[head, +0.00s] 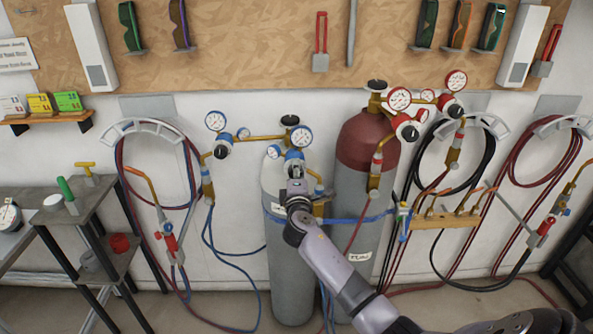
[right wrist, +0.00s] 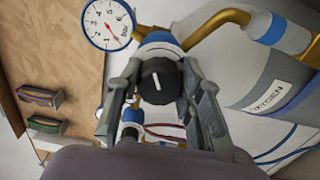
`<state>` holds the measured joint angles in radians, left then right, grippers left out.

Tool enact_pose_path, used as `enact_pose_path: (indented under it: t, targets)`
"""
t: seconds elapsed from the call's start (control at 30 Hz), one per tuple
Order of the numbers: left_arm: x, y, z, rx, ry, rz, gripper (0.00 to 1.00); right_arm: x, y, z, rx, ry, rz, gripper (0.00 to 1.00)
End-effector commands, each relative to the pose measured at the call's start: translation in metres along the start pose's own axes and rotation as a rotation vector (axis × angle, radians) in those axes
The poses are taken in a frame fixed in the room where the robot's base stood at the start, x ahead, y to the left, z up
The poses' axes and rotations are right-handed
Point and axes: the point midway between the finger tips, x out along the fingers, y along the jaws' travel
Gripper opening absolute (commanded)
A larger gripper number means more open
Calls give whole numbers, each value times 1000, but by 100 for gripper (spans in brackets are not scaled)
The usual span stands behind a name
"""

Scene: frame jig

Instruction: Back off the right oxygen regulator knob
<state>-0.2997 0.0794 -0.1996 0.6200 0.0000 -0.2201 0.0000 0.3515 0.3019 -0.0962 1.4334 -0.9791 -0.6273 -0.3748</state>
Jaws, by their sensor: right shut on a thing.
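The right oxygen regulator is the blue-and-white one with blue-rimmed gauges (head: 300,137) on the grey oxygen cylinder (head: 290,270). Its black knob (right wrist: 158,80), with a white line on its face, shows in the right wrist view. The white line stands nearly upright there. My right gripper (head: 295,176) reaches up to the front of this regulator, and in the right wrist view its fingers (right wrist: 159,76) are shut on either side of the knob. The head view hides most of the knob behind the gripper. My left gripper is not in view.
A second blue-and-white oxygen regulator (head: 221,150) sits to the left. A maroon-topped cylinder (head: 365,140) with red regulators (head: 407,128) stands close on the right. Blue hoses (head: 232,252) hang around the cylinder. A grey side table (head: 75,215) stands at left.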

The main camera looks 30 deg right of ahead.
Motion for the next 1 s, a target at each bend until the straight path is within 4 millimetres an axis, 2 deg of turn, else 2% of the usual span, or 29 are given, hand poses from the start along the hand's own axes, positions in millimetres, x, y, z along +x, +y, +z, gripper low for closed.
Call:
enact_pose_path:
  t: [0.6, 1.0]
  targets:
    - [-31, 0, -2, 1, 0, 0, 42, 0, 3, -1, -576, 3, -1, 6]
    - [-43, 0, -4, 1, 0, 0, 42, 0, 1, -1, -817, 3, -2, 6]
